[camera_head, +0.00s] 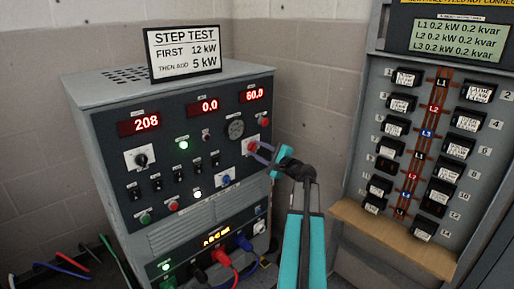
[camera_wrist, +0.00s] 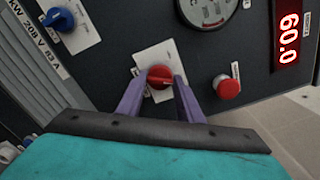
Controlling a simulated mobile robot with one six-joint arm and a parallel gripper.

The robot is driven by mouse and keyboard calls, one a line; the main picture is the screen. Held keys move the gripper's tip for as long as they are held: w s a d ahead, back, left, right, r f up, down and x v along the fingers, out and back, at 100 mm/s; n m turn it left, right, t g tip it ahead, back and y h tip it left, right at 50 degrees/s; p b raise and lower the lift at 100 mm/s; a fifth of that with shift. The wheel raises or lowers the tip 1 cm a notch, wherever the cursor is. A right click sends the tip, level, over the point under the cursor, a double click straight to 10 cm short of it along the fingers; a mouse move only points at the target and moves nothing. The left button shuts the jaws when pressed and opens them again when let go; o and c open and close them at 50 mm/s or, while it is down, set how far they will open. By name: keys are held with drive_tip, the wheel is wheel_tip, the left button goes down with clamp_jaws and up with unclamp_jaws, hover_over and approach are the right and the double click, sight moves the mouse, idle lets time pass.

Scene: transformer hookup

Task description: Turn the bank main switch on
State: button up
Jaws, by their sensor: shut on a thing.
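The load bank (camera_head: 185,165) is a grey cabinet with a dark front panel. A red rotary knob (camera_wrist: 160,76) on a white plate sits below the round gauge; its label is too small to read, so I cannot tell for sure that it is the bank main switch. My gripper (camera_wrist: 158,84) is shut on this red knob, one purple finger on each side of it. In the head view my gripper (camera_head: 259,150) reaches the panel's right side, and its fingers partly hide the knob.
A red push button (camera_wrist: 228,87) is close right of the knob in the wrist view. A blue knob (camera_wrist: 58,19) is at upper left. The breaker panel (camera_head: 425,150) with a wooden shelf (camera_head: 395,240) stands right of the arm. Plugged cables (camera_head: 225,262) hang below.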

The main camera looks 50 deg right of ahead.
drive_tip(key=shift+d+r+m+p, duration=0.15)
drive_tip(key=shift+m+p, duration=0.7)
drive_tip(key=shift+m, duration=0.75)
drive_tip(key=o, duration=1.1)
drive_tip(key=shift+c, duration=0.2)
drive_tip(key=shift+f, duration=0.2)
drive_tip(key=s+a+b, duration=0.1)
drive_tip(key=s, duration=1.2)
drive_tip(key=shift+s, duration=0.35)
drive_tip(key=shift+a, duration=0.1)
